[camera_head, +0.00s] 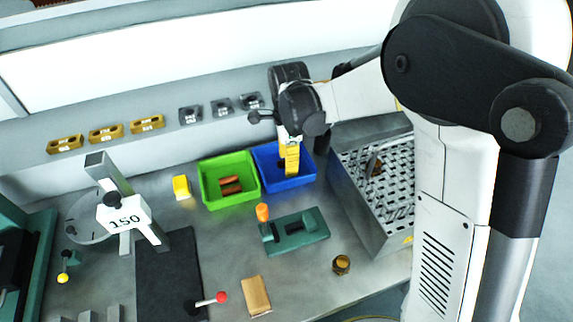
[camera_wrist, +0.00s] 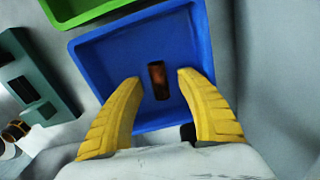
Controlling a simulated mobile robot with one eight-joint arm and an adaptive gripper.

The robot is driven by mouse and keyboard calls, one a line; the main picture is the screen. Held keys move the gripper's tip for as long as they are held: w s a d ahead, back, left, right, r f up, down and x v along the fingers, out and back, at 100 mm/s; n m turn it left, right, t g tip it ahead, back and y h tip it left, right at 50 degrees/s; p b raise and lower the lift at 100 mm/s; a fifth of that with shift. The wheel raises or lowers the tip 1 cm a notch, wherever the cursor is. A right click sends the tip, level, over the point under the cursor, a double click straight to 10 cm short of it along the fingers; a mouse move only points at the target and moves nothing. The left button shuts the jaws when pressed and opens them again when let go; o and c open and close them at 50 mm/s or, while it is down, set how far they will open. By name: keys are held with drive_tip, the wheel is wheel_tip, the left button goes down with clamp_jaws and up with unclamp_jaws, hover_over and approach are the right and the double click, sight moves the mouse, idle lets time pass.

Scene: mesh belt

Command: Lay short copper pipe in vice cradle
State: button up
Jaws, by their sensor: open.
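A short copper-brown pipe (camera_wrist: 158,80) lies in the blue bin (camera_wrist: 92,48) in the wrist view. My gripper (camera_wrist: 159,77) is open, with its yellow fingers over the bin on either side of the pipe and a gap on both sides. In the head view my gripper (camera_head: 291,165) points down into the blue bin (camera_head: 268,151), and the pipe is hidden. The green vice (camera_head: 305,238) stands on the bench in front of the bins; I see no pipe lying across it.
The green bin (camera_head: 205,184) beside the blue one holds copper-coloured pieces (camera_head: 231,185). A perforated metal basket (camera_head: 345,190) stands right of the blue bin. An orange-topped piece (camera_head: 262,211) stands at the vice's left end. A brass nut (camera_head: 341,264) and a wooden block (camera_head: 256,296) lie nearer.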

clamp_jaws()
drive_tip(key=shift+r, duration=0.15)
